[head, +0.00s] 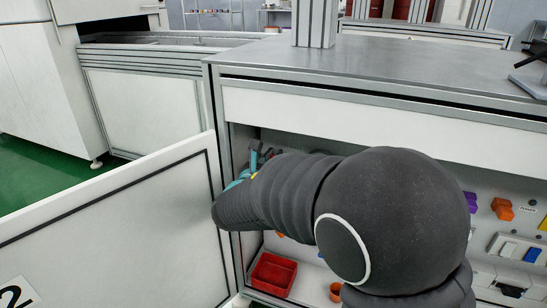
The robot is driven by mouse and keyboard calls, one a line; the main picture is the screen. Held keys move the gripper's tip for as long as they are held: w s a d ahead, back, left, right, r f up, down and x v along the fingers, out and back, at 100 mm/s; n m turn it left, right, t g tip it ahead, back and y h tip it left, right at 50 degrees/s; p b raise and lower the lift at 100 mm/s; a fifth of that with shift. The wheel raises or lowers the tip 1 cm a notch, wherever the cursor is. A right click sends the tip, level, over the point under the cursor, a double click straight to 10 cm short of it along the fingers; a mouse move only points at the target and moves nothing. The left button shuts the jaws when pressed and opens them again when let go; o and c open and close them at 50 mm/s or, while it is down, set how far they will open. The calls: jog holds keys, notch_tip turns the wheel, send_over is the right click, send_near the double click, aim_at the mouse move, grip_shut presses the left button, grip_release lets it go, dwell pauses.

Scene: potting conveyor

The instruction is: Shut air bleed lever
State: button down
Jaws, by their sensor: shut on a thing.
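My gripper (262,156) reaches into the open cabinet at its left inner side, just behind the open door's hinge edge. My dark arm covers most of it; only its dark end and some teal and yellow parts show past the wrist. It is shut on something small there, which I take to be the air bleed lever. The lever's shape and angle are hidden behind the gripper and arm, so I cannot tell its position.
The white cabinet door (120,235) stands open at left. A metal worktop (420,65) lies above the cabinet opening. Inside are a red bin (273,274), an orange knob (503,209) and a purple knob (470,200). Green floor (45,170) is clear at left.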

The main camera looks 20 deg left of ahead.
jog(key=shift+d+m, duration=0.1)
jog(key=shift+m, duration=0.2)
jog(key=m, duration=0.1)
jog(key=d+m, duration=0.1)
jog(key=m, duration=0.1)
jog(key=shift+d+f, duration=0.1)
jog(key=shift+d, duration=0.05)
jog(key=shift+s+d+f+m, duration=0.1)
jog(key=shift+d+f+m, duration=0.5)
jog(key=shift+m, duration=1.8)
jog(key=shift+d+f+m, duration=0.35)
jog(key=shift+f+m, duration=0.4)
jog(key=shift+m, duration=1.65)
jog(key=shift+s+d+f+m, duration=0.1)
jog(key=shift+d+f+m, duration=0.5)
jog(key=shift+m, duration=1.8)
jog(key=shift+a+f, duration=0.1)
jog(key=shift+f, duration=0.05)
jog(key=c, duration=1.1)
grip_release()
jog(key=shift+c, duration=0.2)
